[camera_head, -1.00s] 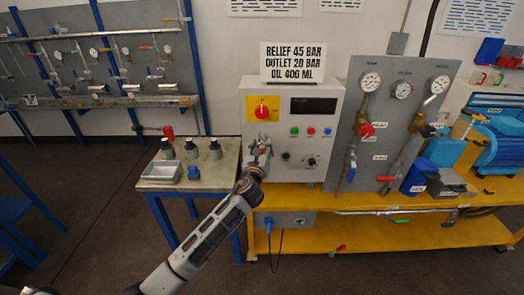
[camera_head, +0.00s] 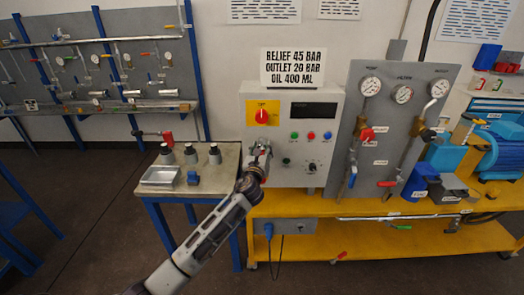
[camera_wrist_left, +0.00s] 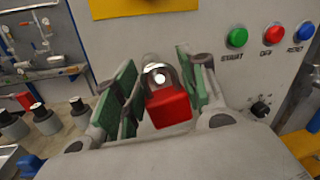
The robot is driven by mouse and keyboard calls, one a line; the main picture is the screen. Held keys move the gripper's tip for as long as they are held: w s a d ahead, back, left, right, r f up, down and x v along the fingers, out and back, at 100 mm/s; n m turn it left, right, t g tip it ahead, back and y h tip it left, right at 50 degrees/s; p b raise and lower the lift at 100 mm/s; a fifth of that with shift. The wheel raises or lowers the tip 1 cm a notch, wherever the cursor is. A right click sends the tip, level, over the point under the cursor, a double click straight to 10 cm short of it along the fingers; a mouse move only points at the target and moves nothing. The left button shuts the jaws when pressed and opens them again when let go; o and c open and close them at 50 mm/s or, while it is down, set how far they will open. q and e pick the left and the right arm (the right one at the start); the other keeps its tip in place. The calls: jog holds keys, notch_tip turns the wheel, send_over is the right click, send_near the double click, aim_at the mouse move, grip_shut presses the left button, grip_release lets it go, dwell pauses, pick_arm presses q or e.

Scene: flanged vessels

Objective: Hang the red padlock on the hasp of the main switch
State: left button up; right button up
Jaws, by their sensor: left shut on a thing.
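The main switch (camera_head: 262,116) is a red knob on a yellow plate, high on the left of the grey control box. My left gripper (camera_head: 260,150) is just below that plate, in front of the box. In the left wrist view the gripper (camera_wrist_left: 162,95) is shut on the red padlock (camera_wrist_left: 169,107), whose body sits between the green finger pads. The padlock's metal shackle (camera_wrist_left: 153,72) points up, with a bright round metal part within its outline. I cannot tell whether the shackle is around the hasp or only in front of it. My right gripper is out of view.
The control box (camera_head: 287,175) carries coloured buttons and a dial right of the gripper. A sign (camera_head: 292,67) stands on top. The gauge panel (camera_head: 385,130) is at right.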

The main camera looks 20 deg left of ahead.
pick_arm(q)
jog(key=shift+w+f, duration=0.1)
dwell(0.4)
jog(key=shift+c, duration=0.7)
jog(key=o, duration=1.2)
jog(key=shift+o, duration=0.2)
jog(key=s+d, duration=0.1)
jog(key=s, duration=1.1)
jog(key=shift+f, duration=0.2)
jog(key=shift+d, duration=0.1)
jog(key=shift+n, duration=0.3)
